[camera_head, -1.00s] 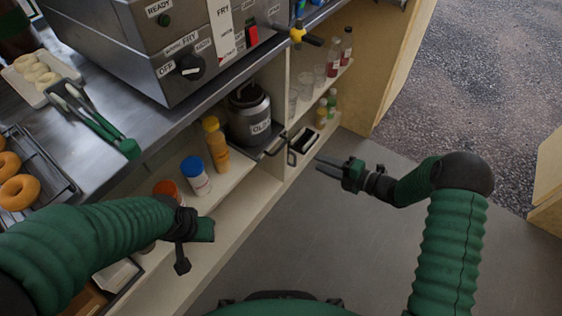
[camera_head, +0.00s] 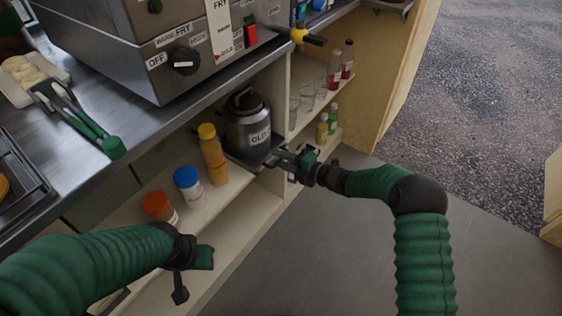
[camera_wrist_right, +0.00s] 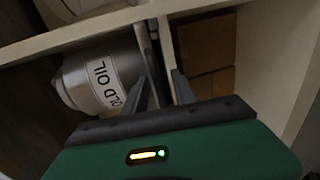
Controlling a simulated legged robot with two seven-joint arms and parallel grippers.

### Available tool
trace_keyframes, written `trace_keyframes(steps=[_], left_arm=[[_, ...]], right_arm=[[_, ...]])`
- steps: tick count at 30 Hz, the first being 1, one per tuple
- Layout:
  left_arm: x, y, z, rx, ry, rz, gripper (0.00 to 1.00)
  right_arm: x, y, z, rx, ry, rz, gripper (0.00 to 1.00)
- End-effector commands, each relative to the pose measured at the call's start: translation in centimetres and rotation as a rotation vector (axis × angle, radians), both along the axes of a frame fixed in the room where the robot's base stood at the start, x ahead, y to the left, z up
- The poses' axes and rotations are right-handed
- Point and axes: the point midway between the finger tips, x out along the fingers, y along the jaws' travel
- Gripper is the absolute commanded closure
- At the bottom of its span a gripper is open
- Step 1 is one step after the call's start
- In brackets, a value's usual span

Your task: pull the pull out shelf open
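The pull out shelf (camera_head: 240,160) is a dark tray under the shelf bay, carrying a grey metal can labelled OLD OIL (camera_head: 247,122). A dark handle is at its front edge, mostly hidden by my right gripper (camera_head: 284,158). In the right wrist view the can lies left of my fingers (camera_wrist_right: 162,88). The fingers stand apart, with a grey bar (camera_wrist_right: 145,45) and the pale divider near their tips. I cannot tell whether they touch the handle. My left gripper (camera_head: 190,272) is low in front of the lower shelf, away from the pull out shelf; its fingers are unclear.
Left of the can stand a yellow-capped bottle (camera_head: 212,155), a blue-capped jar (camera_head: 189,187) and an orange-lidded jar (camera_head: 159,208). Glasses and red bottles (camera_head: 341,64) stand right of the divider. The fryer (camera_head: 150,50) is on the counter above. The grey floor in front is clear.

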Motion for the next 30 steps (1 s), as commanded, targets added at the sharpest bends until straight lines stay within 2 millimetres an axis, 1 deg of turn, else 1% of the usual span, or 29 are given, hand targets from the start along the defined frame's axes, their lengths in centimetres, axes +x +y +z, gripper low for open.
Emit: trace_keyframes(steps=[3, 9, 11, 30], left_arm=[[0.01, 0.00, 0.05, 0.000, 0.000, 0.000, 0.64], [0.01, 0.00, 0.05, 0.000, 0.000, 0.000, 0.64], [0.01, 0.00, 0.05, 0.000, 0.000, 0.000, 0.64], [0.00, 0.00, 0.03, 0.000, 0.000, 0.000, 0.64]], right_arm=[[-0.01, -0.02, 0.03, 0.000, 0.000, 0.000, 0.68], [-0.03, -0.05, 0.01, -0.001, 0.001, 0.000, 0.94], [-0.04, -0.05, -0.01, -0.001, 0.001, 0.000, 1.00], [-0.07, -0.10, -0.17, -0.003, 0.003, 0.000, 1.00]])
